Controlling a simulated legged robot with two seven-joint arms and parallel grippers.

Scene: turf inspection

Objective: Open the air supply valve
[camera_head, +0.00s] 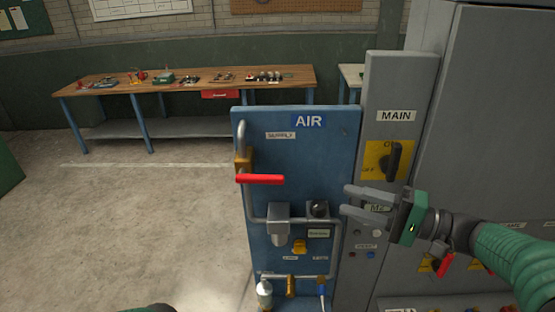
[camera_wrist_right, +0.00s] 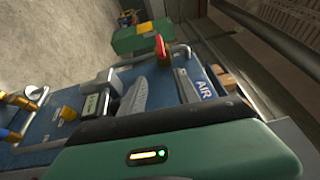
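The blue AIR panel (camera_head: 280,150) stands in the middle of the head view. Its supply valve has a red lever handle (camera_head: 260,179) lying horizontally across the pipe, below the brass valve body (camera_head: 243,162) under the SUPPLY label. The red handle (camera_wrist_right: 160,46) also shows at the top of the right wrist view, near the AIR sign (camera_wrist_right: 204,88). My right gripper (camera_head: 345,200) is open and empty, its two fingers pointing left at the panel's right edge. It is to the right of the handle and slightly lower, apart from it. My left gripper is out of view.
A grey MAIN cabinet (camera_head: 396,90) with a rotary switch (camera_head: 394,161) stands right of the panel, behind my right gripper. A regulator (camera_head: 279,222) and gauge (camera_head: 318,209) sit below the handle. A workbench (camera_head: 185,78) stands behind.

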